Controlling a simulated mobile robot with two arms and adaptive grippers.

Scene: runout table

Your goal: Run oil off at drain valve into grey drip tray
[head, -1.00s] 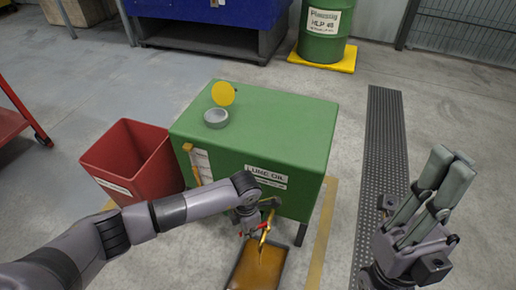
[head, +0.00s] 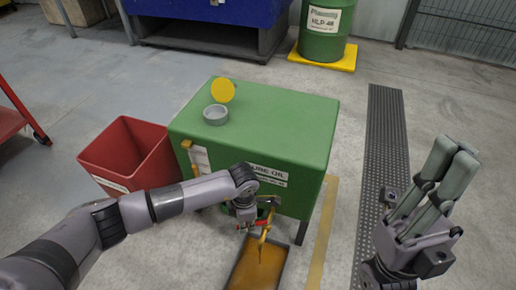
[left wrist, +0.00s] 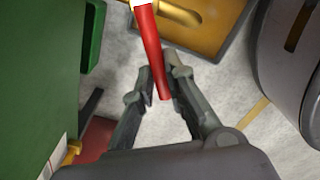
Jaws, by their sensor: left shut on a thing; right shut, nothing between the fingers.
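The green oil tank (head: 265,125) has a drain valve low on its front. The valve has a red lever, seen in the left wrist view (left wrist: 153,50) beside its brass body (left wrist: 180,12). My left gripper (head: 243,222) is shut on the red lever; its fingertips (left wrist: 160,78) lie on both sides of the lever. Below, golden oil (head: 264,240) shows as a narrow stream falling into the drip tray (head: 279,266), which holds amber oil. My arm partly hides the valve. My right gripper (head: 452,162) is shut and empty, at the right, away from the tank.
A red bin (head: 125,150) stands left of the tank. A dark ribbed floor strip (head: 385,130) runs to the right. A green drum (head: 325,30) stands on a yellow base at the back.

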